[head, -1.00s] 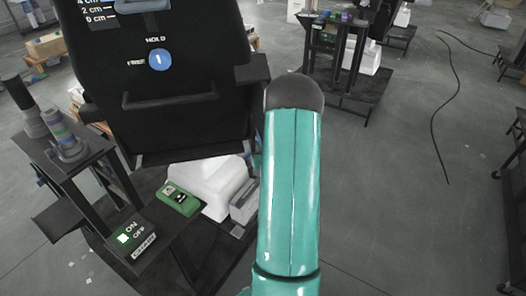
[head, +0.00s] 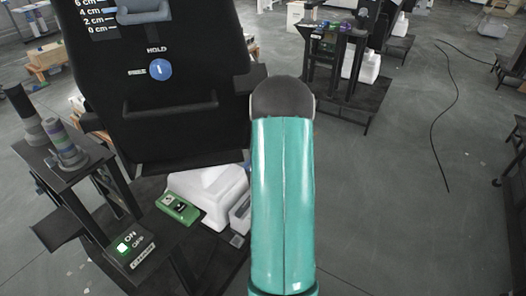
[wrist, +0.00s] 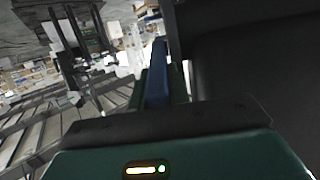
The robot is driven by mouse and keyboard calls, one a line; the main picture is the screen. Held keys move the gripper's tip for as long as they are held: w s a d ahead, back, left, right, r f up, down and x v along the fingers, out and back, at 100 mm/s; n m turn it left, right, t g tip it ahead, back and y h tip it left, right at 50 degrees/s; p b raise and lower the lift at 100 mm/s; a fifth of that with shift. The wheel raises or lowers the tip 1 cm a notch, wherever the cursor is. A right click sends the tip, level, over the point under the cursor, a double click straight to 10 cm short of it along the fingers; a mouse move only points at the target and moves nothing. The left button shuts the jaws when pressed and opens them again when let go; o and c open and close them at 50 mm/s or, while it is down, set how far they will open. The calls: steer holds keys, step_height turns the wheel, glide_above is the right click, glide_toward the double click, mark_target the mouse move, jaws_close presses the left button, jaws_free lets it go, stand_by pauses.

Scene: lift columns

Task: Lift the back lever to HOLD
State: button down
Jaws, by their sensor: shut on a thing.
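A narrow blue bar (wrist: 158,75), which looks like the back lever, stands between the dark green fingers of my gripper (wrist: 160,92) in the wrist view. My gripper is shut on it. In the head view, my teal arm reaches behind the right side of a black column (head: 190,130), so the gripper and lever are hidden there. The column's front has a blue dial (head: 159,69) with a short upright white mark. HOLD is written above it and FREE to its left. Above is a centimetre scale (head: 98,20) with a grey slider (head: 143,14).
A box with a lit green light (head: 122,247), labelled ON, stands at the lower left. A dark side stand (head: 65,150) holds grey posts. A green device (head: 177,208) lies by a white block (head: 215,192). Another dark stand (head: 340,75) is behind. Open floor (head: 400,200) lies right.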

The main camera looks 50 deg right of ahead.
steer(key=shift+w+d+r, duration=0.15)
steer(key=shift+r, duration=0.15)
steer(key=c, duration=1.4)
jaws_free()
steer(key=shift+o, duration=0.4)
steer(key=shift+f, duration=0.2)
steer(key=v, duration=1.4)
steer(key=shift+f, duration=0.1)
